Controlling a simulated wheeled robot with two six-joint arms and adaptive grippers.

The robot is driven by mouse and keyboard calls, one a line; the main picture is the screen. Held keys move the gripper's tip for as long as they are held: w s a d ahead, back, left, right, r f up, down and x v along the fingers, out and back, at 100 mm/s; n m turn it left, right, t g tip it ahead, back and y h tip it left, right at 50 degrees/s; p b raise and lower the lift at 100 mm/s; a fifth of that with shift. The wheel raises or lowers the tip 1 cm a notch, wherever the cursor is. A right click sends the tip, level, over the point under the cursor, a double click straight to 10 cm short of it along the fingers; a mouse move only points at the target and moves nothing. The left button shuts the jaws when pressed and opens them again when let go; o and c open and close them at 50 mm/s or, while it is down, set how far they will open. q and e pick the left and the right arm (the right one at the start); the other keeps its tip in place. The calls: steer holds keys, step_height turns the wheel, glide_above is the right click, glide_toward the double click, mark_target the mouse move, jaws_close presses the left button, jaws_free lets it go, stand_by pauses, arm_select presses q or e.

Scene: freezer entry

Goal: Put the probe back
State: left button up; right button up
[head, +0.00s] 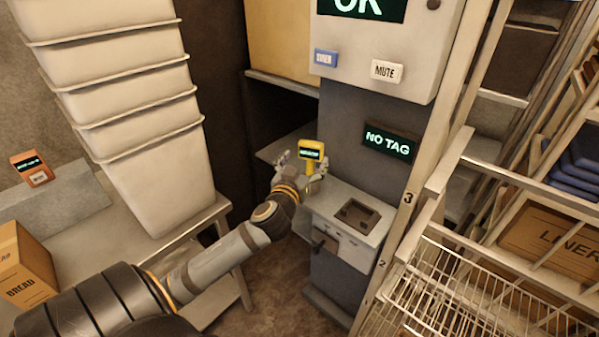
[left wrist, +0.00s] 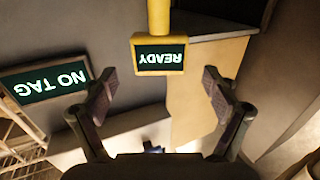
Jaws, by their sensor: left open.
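The yellow probe (head: 310,150) has a small dark screen and stands upright by the grey counter of the pillar, stem down. In the left wrist view the picture is upside down; the probe (left wrist: 158,40) shows its screen reading READY and its stem. My left gripper (head: 300,166) is open at the probe in the head view. In the left wrist view its fingers (left wrist: 160,88) are spread wide, with the probe's head beyond and between them, apparently untouched. What the stem's lower end rests in is hidden. My right gripper is not in view.
The grey counter (head: 335,205) has a dark recessed holder (head: 357,215). A NO TAG sign (head: 389,143) hangs on the pillar below the OK panel (head: 385,45). Stacked white bins (head: 115,90) stand left, wire baskets (head: 470,300) right. An orange device (head: 32,168) sits far left.

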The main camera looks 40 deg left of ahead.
arm_select(q)
steer(key=v, duration=0.6)
steer(key=shift+s, duration=0.25)
steer(key=s+a+f+m+g, duration=0.1)
steer(key=s+a+f+g, duration=0.2)
steer(key=f, duration=1)
steer(key=s+a+f+g, duration=0.1)
steer(key=a+f+g, duration=0.25)
steer(key=f, duration=0.95)
steer(key=s+a+f+m+g, duration=0.15)
steer(key=a+f, duration=0.25)
steer(key=f, duration=0.9)
steer(key=s+d+f+g+h, duration=0.2)
steer(key=s+d+f+g, duration=0.15)
steer(key=s+f, duration=1)
steer(key=s+d+f+g+h, duration=0.1)
steer(key=s+d+f+g, duration=0.1)
steer(key=s+d+f, duration=0.4)
steer(key=s+d+f+m+g+h, duration=0.1)
steer(key=s+d+f, duration=0.5)
steer(key=s, duration=0.7)
steer(key=shift+d+f+g+h, duration=0.25)
steer(key=shift+f+g+h, duration=0.15)
steer(key=shift+f+g, duration=0.45)
